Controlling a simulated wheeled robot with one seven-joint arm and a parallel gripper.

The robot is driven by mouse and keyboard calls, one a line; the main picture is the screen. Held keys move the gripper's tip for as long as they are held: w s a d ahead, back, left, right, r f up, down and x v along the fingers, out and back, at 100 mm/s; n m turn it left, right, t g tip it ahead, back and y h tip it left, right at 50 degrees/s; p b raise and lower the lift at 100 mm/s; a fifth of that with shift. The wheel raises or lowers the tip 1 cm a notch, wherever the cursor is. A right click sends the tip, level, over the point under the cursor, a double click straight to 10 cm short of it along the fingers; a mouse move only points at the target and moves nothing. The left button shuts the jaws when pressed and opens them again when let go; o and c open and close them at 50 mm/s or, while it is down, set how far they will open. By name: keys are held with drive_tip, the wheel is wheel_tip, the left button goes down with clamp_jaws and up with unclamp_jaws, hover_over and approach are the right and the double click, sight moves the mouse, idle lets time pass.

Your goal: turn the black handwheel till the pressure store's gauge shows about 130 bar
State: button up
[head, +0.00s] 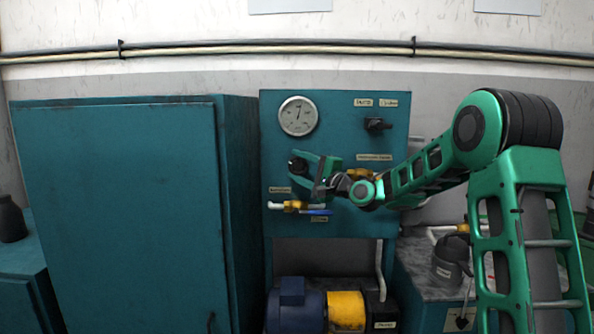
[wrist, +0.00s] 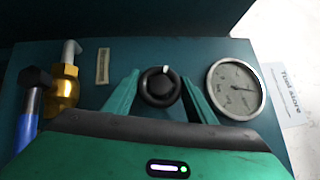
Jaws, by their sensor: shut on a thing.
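The black handwheel (head: 296,166) is on the teal panel, below the gauge. It also shows in the wrist view (wrist: 160,90), a round knob with a white mark at its upper edge. My gripper (head: 302,164) is shut on it, with one green finger on each side in the wrist view (wrist: 160,82). The pressure store's gauge (head: 298,116) is a round white dial. Its needle points up and slightly right in the head view. The gauge also shows in the wrist view (wrist: 236,90); its numbers are too small to read.
A brass valve with a blue lever (head: 318,212) sits below the handwheel. A black knob (head: 377,125) is at the panel's upper right. A teal cabinet (head: 120,215) stands at left. A blue and yellow motor unit (head: 345,310) is below the panel.

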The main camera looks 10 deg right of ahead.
drive_tip(key=shift+d+f+m, duration=0.1)
drive_tip(key=shift+f+m, duration=0.2)
idle(0.4)
drive_tip(key=o, duration=1)
drive_tip(key=shift+o, duration=0.2)
drive_tip(key=shift+r, duration=0.1)
drive_tip(key=v, duration=1)
drive_tip(key=shift+s+f, duration=0.3)
drive_tip(key=shift+d, duration=0.1)
